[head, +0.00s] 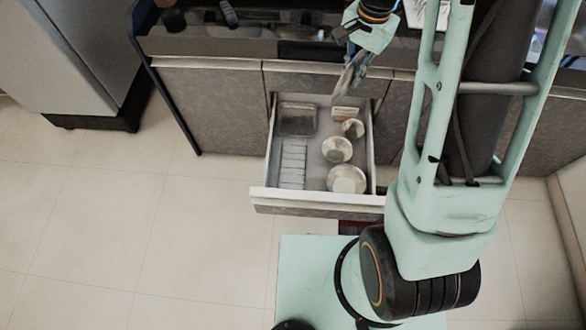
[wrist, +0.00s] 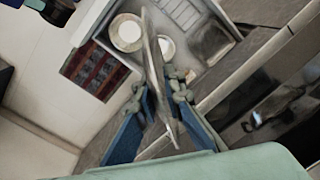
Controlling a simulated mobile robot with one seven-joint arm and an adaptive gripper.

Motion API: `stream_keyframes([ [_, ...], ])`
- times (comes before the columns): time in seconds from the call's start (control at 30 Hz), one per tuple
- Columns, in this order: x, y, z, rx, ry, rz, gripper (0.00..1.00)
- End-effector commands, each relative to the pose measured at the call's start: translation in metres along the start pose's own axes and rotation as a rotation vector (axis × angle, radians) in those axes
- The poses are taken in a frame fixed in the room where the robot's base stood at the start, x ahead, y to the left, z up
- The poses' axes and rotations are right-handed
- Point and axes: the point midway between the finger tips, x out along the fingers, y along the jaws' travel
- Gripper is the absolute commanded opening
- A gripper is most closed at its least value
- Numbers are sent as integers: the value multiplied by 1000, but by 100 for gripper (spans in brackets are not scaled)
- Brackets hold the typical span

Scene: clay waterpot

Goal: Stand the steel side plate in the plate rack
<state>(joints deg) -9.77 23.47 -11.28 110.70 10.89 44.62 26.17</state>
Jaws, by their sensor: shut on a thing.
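My gripper (head: 356,68) is above the back of the open drawer in the head view. It is shut on the steel side plate (wrist: 158,75), which shows nearly edge-on between the blue fingers in the wrist view. In the head view the plate (head: 344,86) is a thin grey shape below the gripper, apart from the rack. The plate rack (head: 291,165) looks like a pale slatted piece at the left inside the drawer. Its slats also show at the top of the wrist view (wrist: 182,13). No plate is visible standing in it.
The open drawer (head: 320,204) also holds several round pale dishes (head: 346,179) on the right, a grey tray (head: 297,119) at the back left and a small tan block (head: 345,113). The dark counter (head: 220,42) runs behind. A red patterned mat (wrist: 100,70) lies beside the drawer.

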Motion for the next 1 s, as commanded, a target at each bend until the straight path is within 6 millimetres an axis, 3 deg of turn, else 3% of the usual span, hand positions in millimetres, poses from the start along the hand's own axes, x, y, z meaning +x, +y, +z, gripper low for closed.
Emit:
stream_keyframes([
  [0.03, 27, 0, 1, 48, 1, 7, 0],
  [0.6, 212, 8, 5, 680, 28, 50, 0],
  [0.8, 265, 14, 7, 872, 31, 60, 0],
  [1.0, 290, 17, 8, 982, 31, 64, 0],
])
